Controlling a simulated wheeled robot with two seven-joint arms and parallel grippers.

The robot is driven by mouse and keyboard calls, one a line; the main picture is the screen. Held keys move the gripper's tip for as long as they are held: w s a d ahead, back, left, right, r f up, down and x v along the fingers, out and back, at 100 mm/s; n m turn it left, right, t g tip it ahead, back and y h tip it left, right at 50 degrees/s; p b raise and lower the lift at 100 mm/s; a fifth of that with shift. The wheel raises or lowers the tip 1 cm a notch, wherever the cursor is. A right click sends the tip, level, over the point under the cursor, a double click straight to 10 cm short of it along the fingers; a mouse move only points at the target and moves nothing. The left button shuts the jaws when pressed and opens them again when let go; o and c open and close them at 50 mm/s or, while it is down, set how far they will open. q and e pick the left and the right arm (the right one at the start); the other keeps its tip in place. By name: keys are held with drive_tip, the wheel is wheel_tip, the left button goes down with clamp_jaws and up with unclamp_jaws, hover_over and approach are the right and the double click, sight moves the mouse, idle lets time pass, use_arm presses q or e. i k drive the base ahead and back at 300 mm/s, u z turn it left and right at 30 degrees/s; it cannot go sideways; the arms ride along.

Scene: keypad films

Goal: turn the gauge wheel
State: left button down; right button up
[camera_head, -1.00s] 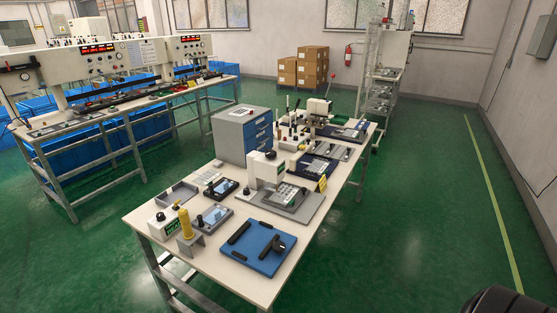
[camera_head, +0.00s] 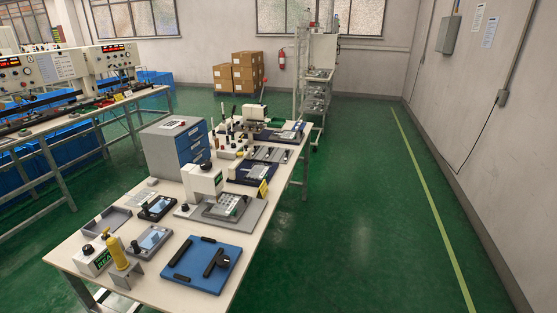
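A white press-like bench device (camera_head: 203,180) with a dark round knob on top stands mid-table on a grey base plate (camera_head: 238,213), with a keypad piece on it. I cannot tell for sure which part is the gauge wheel; the black knobs and dials here are small. A small white box with a black knob and green display (camera_head: 93,261) sits at the table's near left. A yellow-handled tool (camera_head: 117,252) stands in a grey holder beside it. Neither of my grippers is in view.
The long white worktable (camera_head: 160,295) also bears a blue board (camera_head: 203,282) with black bars, grey trays and a grey drawer cabinet (camera_head: 165,145). Green floor is clear to the right, with a yellow line (camera_head: 425,195) and a wall. Another bench stands at left.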

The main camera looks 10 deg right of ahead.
sight(207, 165)
drive_tip(key=z, duration=1.3)
drive_tip(key=i, duration=3.05)
drive_tip(key=u, duration=3.9)
